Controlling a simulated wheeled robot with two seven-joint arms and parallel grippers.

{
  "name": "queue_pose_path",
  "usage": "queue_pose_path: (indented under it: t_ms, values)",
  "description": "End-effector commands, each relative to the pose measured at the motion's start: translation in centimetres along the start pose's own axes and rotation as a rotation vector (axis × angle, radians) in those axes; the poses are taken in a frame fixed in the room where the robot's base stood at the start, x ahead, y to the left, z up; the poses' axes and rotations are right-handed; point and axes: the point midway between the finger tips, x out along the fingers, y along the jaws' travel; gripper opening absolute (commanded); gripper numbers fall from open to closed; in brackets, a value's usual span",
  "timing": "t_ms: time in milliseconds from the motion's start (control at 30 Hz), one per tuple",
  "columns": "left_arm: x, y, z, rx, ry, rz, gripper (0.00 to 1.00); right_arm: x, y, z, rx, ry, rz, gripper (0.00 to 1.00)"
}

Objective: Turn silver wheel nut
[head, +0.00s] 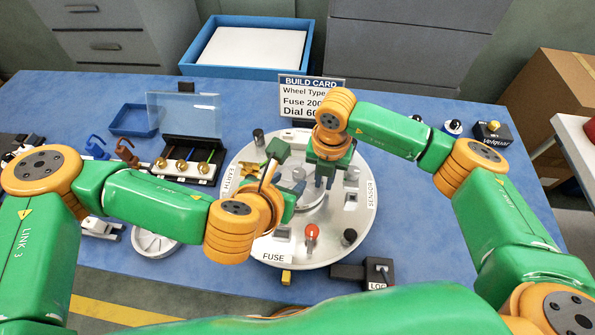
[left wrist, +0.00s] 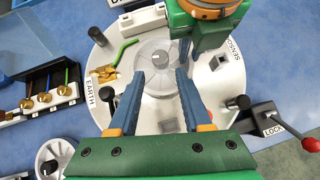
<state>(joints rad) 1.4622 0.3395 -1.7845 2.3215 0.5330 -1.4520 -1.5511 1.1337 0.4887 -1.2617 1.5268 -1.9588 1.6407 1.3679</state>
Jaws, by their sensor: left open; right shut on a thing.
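A round grey-white plate (head: 335,250) carries the silver wheel (head: 312,208) at its middle. The wheel's silver nut (head: 299,174) is partly hidden by my arms in the head view. In the left wrist view the nut (left wrist: 160,59) stands at the wheel's centre, just beyond my left fingertips. My left gripper (left wrist: 158,76) is open, its two fingers spread either side of the wheel's middle, with nothing between them. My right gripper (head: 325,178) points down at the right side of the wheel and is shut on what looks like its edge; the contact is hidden.
Around the plate are a red-topped knob (head: 311,236), dark posts and EARTH, SENSOR and FUSE labels. A LOCK lever (left wrist: 269,121) stands beside it. A connector rack (head: 183,172) is at left, a build card (head: 311,98) behind.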

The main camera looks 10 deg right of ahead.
Motion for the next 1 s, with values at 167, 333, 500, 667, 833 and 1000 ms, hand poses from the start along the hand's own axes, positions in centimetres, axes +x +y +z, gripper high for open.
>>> queue_pose_path:
  t_ms: [167, 333, 500, 667, 833, 1000]
  values:
    - [4.7, 0.1, -0.1, -0.003, 0.003, 0.004, 0.49, 0.1, 0.0, -0.1, -0.003, 0.004, -0.001, 0.00]
    - [7.6, 0.0, 0.0, -0.002, 0.002, 0.002, 0.49, 0.1, 0.0, -0.1, -0.003, 0.003, -0.001, 0.00]
    - [8.4, 0.1, 0.0, -0.001, 0.000, 0.002, 0.49, 0.1, 0.0, -0.1, -0.003, 0.003, -0.001, 0.00]
    - [8.4, 0.1, 0.0, -0.001, 0.000, 0.002, 0.49, 0.1, 0.0, -0.1, -0.003, 0.003, -0.001, 0.00]
    - [8.3, 0.1, 0.0, -0.002, 0.000, 0.002, 0.06, 0.1, 0.0, -0.1, -0.003, 0.003, -0.001, 0.00]
    - [8.3, 0.1, 0.0, -0.001, 0.000, 0.002, 0.00, 0.1, 0.0, -0.1, -0.003, 0.003, -0.002, 0.00]
